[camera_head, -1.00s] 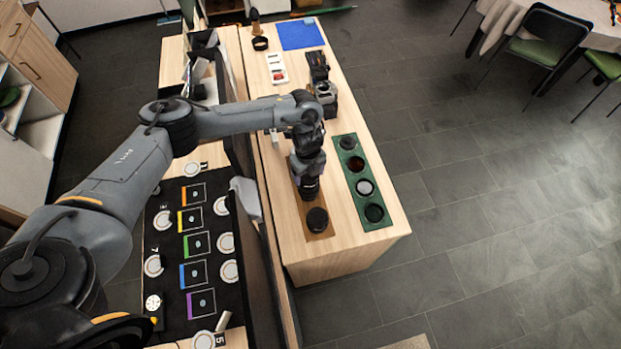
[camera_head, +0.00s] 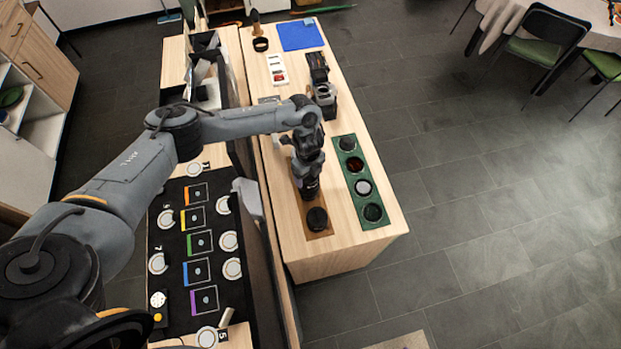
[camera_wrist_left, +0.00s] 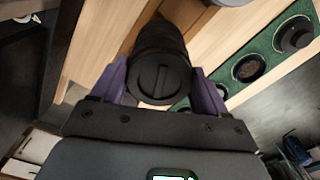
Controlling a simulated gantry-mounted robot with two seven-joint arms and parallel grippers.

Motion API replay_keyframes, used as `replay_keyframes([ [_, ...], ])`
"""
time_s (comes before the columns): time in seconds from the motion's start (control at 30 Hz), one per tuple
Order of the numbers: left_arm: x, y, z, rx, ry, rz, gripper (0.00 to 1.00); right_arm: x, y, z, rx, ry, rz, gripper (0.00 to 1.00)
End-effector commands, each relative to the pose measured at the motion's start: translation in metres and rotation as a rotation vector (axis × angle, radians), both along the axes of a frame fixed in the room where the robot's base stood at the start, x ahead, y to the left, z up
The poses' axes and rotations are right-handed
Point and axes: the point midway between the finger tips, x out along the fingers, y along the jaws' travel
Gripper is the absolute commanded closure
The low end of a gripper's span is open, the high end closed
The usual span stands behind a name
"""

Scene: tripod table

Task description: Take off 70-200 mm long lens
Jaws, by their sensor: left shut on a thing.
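My left gripper (camera_head: 309,178) points down over a narrow brown mat (camera_head: 325,234) on the wooden table. It is shut on a black cylindrical lens (camera_head: 311,190). In the left wrist view the lens (camera_wrist_left: 160,65) stands between two purple fingers, with its round capped end facing the camera. I cannot tell whether its lower end touches the mat. A second black round lens (camera_head: 317,219) sits at the near end of the mat. A camera body (camera_head: 323,92) stands farther back, beyond the gripper. My right gripper is not in view.
A green strip (camera_head: 348,172) with several round filters or caps lies right of the mat. A white tray (camera_head: 277,70) and a blue cloth (camera_head: 300,35) lie at the back. A dark partition stands left of the table, with a black mat (camera_head: 172,270) of coloured squares beyond it.

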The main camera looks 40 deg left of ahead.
Motion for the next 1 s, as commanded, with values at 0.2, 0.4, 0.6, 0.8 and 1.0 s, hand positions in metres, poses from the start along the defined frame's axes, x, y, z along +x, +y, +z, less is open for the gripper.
replay_keyframes([
  [0.2, 0.0, 0.0, 0.0, 0.0, 0.001, 0.044, 0.6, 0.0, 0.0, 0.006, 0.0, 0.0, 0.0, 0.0],
  [0.4, 0.0, 0.0, 0.0, 0.001, 0.0, 0.048, 0.6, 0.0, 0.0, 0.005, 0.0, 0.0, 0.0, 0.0],
  [0.6, 0.0, 0.0, 0.0, 0.0, 0.001, 0.052, 0.6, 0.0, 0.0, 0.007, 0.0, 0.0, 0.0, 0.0],
  [0.8, 0.0, 0.0, 0.002, 0.0, 0.0, 0.11, 0.6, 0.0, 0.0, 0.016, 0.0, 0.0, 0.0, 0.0],
  [1.0, -0.001, 0.0, 0.002, 0.0, 0.002, 0.201, 0.6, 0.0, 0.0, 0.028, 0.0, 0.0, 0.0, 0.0],
])
